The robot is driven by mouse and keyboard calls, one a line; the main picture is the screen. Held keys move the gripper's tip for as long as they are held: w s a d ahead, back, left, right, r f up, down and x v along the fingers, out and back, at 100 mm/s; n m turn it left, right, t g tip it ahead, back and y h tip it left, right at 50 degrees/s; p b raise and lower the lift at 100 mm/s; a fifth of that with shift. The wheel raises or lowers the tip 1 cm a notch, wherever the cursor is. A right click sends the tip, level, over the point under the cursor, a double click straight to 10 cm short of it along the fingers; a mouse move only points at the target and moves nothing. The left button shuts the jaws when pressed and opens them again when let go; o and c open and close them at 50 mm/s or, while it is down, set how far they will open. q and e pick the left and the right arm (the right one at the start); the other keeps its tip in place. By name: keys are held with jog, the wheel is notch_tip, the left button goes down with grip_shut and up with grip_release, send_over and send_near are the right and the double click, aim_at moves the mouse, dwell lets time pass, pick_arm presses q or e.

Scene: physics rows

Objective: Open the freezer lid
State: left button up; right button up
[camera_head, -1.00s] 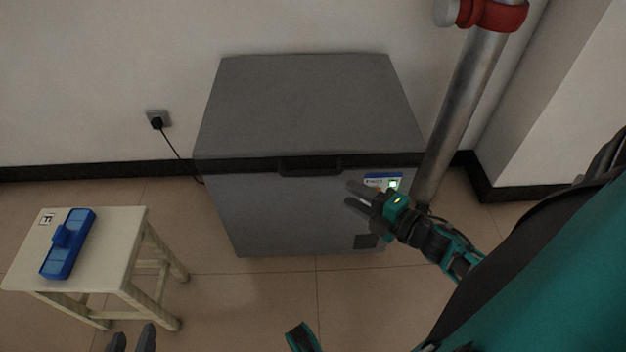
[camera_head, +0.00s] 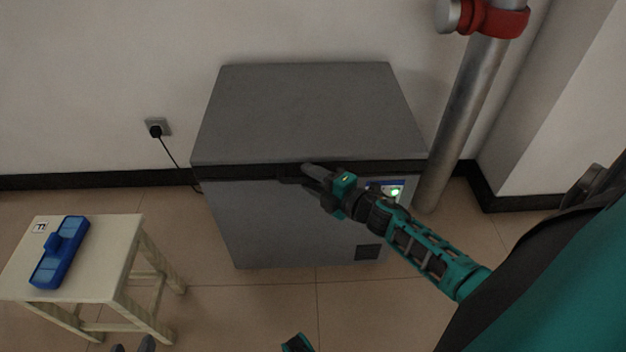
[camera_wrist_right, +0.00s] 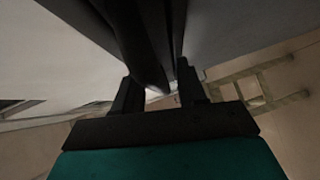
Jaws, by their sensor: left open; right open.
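The grey chest freezer (camera_head: 290,220) stands against the wall with its lid (camera_head: 305,110) shut. A dark band runs under the lid's front edge, with a dark handle (camera_head: 288,174) at its middle. My right gripper (camera_head: 309,174) is open, its fingertips at the right part of the handle and partly covering it. In the right wrist view, the open fingers (camera_wrist_right: 158,88) have a dark bar between or just beyond them; I cannot tell whether they touch it. Only the fingertips of my open left gripper (camera_head: 133,348) show at the bottom edge.
A pale stool (camera_head: 105,260) with a blue case (camera_head: 60,252) on it stands at the left. A metal pipe (camera_head: 460,120) with a red clamp rises right of the freezer. A wall socket (camera_head: 157,128) with a plugged cable is behind left. The floor before the freezer is clear.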

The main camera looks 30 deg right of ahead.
jog(key=shift+c, duration=0.2)
grip_shut()
dwell(0.4)
